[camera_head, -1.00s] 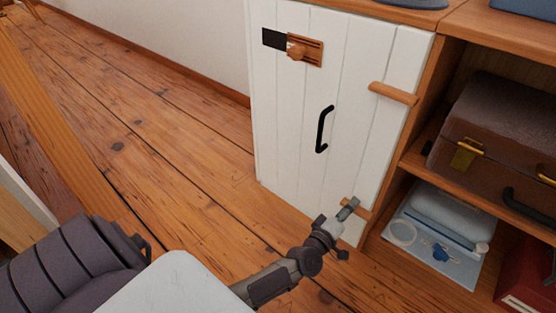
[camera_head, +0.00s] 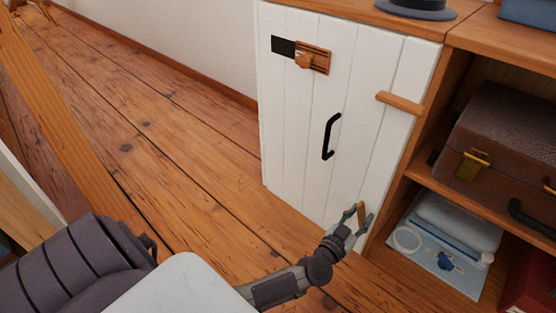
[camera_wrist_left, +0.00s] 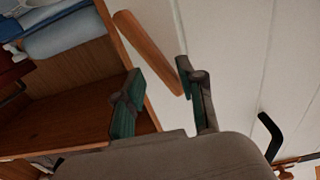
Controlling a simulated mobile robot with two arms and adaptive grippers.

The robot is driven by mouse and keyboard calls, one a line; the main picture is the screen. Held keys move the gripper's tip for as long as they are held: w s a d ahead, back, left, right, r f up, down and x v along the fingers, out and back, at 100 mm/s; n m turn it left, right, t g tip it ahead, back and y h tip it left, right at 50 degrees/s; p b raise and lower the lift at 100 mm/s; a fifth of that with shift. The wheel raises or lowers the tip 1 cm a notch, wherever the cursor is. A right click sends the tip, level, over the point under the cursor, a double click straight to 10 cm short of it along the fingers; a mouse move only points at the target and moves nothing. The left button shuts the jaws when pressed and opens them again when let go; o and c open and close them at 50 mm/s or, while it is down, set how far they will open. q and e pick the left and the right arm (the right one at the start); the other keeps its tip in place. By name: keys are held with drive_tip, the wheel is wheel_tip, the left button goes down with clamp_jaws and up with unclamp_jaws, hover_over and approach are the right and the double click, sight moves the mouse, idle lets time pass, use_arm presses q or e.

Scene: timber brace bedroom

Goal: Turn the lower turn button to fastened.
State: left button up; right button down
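The lower turn button (camera_head: 362,213) is a short wooden bar low on the white cabinet door, by its right edge. It stands close to upright in the head view, its lower part hidden by my gripper. The left wrist view shows it as a long slanted bar (camera_wrist_left: 148,52) on the white boards. My left gripper (camera_head: 359,218) is at the button with its fingers apart, one on each side. In the left wrist view my left gripper (camera_wrist_left: 161,99) has the bar's near end between its fingers, closer to the right finger; contact is unclear. My right gripper is out of view.
The upper turn button (camera_head: 398,103) lies roughly level across the door's right edge. The door (camera_head: 295,120) also carries a black handle (camera_head: 331,136) and a wooden bolt (camera_head: 312,59). An open shelf with a brown case (camera_head: 495,140) stands at right. Open floor lies left.

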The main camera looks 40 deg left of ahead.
use_arm(q)
drive_tip(key=s+a+m+g+h+p, duration=0.1)
drive_tip(key=s+g+p, duration=0.9)
drive_tip(key=s+p, duration=2)
drive_tip(key=a+m+p, duration=0.1)
drive_tip(key=a+p, duration=0.1)
drive_tip(key=p, duration=0.1)
drive_tip(key=shift+s+r+m+p, duration=0.3)
drive_tip(key=shift+s+r, duration=0.05)
drive_tip(key=shift+s, duration=0.05)
